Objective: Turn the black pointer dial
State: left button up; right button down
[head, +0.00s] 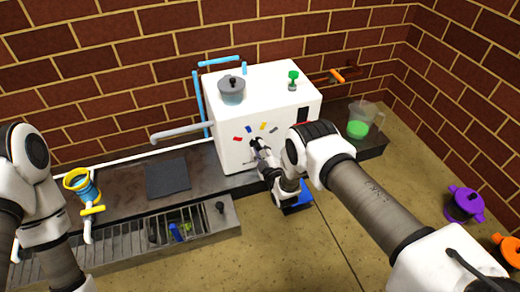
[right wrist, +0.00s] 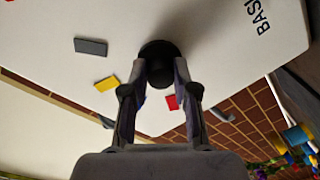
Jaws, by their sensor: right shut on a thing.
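The black pointer dial (right wrist: 158,60) is a round dark knob on the front of the white box (head: 228,148). In the right wrist view it sits between my right gripper's (right wrist: 160,72) two fingers, which are shut on it. In the head view my right gripper (head: 258,145) reaches the box front and mostly hides the dial. Coloured marks surround the dial: grey (right wrist: 90,46), yellow (right wrist: 106,84), blue, and red (right wrist: 172,102). Which mark the pointer faces cannot be made out. My left arm stands at the left edge; its gripper is not seen.
A grey pot (head: 232,92) and a small green-topped item (head: 293,80) stand on the box. A jug of green liquid (head: 359,124) is to its right. A dark mat (head: 168,178) and a grated trough (head: 150,246) lie to the left. Purple pot (head: 464,205) far right.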

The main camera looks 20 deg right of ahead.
jog(key=c, duration=0.9)
grip_release()
jog(key=shift+w, duration=0.1)
jog(key=s, duration=1.2)
jog(key=shift+d+r, duration=0.2)
jog(key=shift+d, duration=0.2)
